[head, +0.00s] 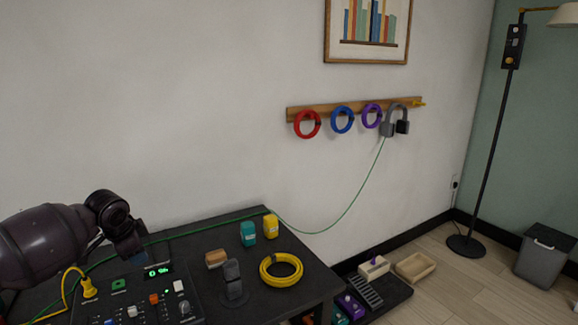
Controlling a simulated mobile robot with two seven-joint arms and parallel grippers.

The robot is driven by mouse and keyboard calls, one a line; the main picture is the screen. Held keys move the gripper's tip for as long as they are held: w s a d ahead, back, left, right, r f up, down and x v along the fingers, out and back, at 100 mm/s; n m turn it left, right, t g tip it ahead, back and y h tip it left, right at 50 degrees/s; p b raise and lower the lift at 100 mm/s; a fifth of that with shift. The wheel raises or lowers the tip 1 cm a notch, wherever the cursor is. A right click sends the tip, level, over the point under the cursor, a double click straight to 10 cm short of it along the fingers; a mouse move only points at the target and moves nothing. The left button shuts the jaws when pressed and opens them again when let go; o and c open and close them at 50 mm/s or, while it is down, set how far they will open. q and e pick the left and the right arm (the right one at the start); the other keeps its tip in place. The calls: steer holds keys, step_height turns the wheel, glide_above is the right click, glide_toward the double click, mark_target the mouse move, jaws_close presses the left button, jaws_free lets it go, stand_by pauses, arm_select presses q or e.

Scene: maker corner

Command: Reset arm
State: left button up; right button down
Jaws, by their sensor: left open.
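My left arm comes in from the left edge over the dark table (205,239). My left gripper (134,252) points down above the back left of the table, behind a control panel (150,297) with a lit green display. The gripper is small and dark here, and its fingers are hard to make out; it is open and I see nothing held in it. A green cable (190,230) runs along the table's back, close to the gripper; I cannot tell whether they touch. My right gripper is not in view.
On the table are a yellow cable coil (281,268), a dark upright stand (232,279), a brown block (216,258), and teal (248,234) and yellow (271,227) items. A wall rack (355,108) holds coloured rings and grey headphones (388,128). A floor lamp (490,140) and bin (545,257) stand right.

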arm_select(q)
steer(key=s+d+f+t+h, duration=0.15)
steer(key=d+t+h, duration=0.35)
steer(key=d, duration=0.9)
steer(key=s+d+f+n+t, duration=0.1)
steer(key=s+d+f+t, duration=0.25)
steer(key=s, duration=0.25)
steer(key=s+a+f+n+y, duration=0.1)
steer(key=s+a+f+n, duration=0.1)
steer(key=s+f, duration=0.4)
steer(key=s+a+f+n+g+y, duration=0.1)
steer(key=s+f, duration=0.5)
steer(key=s, duration=0.9)
steer(key=s+a+f+n+g+y, duration=0.1)
steer(key=s+f+n, duration=0.4)
steer(key=s, duration=0.6)
steer(key=shift+s+a+f+y+p, duration=0.35)
steer(key=shift+a+f+y+p, duration=0.1)
steer(key=shift+a+y, duration=0.4)
